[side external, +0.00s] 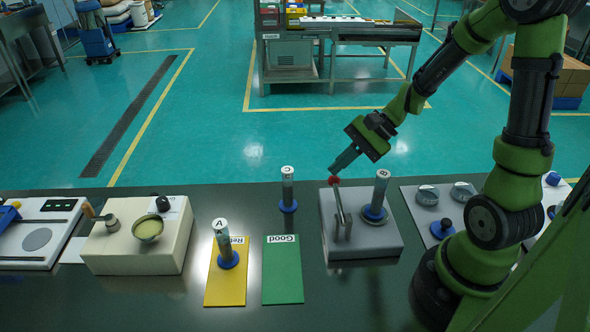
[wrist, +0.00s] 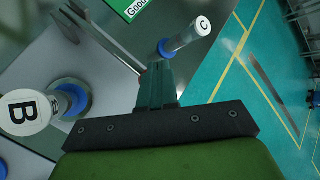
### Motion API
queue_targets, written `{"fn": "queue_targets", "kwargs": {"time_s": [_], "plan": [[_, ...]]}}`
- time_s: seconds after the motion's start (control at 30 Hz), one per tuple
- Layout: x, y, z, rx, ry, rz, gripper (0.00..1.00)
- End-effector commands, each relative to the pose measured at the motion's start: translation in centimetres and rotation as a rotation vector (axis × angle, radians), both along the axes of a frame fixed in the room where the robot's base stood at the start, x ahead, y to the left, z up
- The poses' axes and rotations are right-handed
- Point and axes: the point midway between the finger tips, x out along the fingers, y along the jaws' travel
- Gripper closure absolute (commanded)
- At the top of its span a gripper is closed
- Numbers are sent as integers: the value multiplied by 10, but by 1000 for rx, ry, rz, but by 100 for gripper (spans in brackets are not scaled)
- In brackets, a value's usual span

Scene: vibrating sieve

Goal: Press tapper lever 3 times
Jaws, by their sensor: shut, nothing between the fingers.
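The tapper lever (side external: 342,212) is a thin metal arm with a red knob (side external: 334,181), rising from the grey tapper base (side external: 365,246) and leaning slightly left. My gripper (side external: 336,170) is shut and empty, its fingertips right at the red knob; I cannot tell if they touch. Cylinder B (side external: 380,191) stands upright on the tapper base, right of the lever. It also shows in the wrist view (wrist: 30,112).
Cylinder C (side external: 287,186) stands on the table left of the tapper. Cylinder A (side external: 223,240) stands on the yellow mat (side external: 226,290), next to the empty green Good mat (side external: 283,285). A cream block with a bowl (side external: 137,250) is at left. A grey tray (side external: 425,212) is at right.

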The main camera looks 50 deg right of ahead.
Motion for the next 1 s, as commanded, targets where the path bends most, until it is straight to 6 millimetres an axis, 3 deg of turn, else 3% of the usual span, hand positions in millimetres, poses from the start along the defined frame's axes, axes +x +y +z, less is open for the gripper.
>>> {"fn": "queue_targets", "kwargs": {"time_s": [1.0], "plan": [[0, 0, -8, 1, 1, 0, 100]]}}
